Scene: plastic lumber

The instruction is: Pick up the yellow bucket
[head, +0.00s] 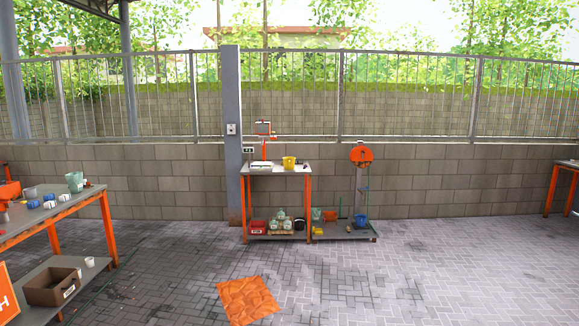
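A small yellow bucket (289,162) stands on the top of a narrow table (255,172) with orange legs, against the block wall in the middle of the head view. It looks upright, close to a white flat item on its left and a small dark item on its right. It is some way off across the paved floor. My gripper and arm do not show in the head view.
An orange mat (248,300) lies on the paving in front. A long workbench (60,212) with cups and a lower crate (52,287) stands at left. A cart (343,236) adjoins the narrow table. The paving at right is clear.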

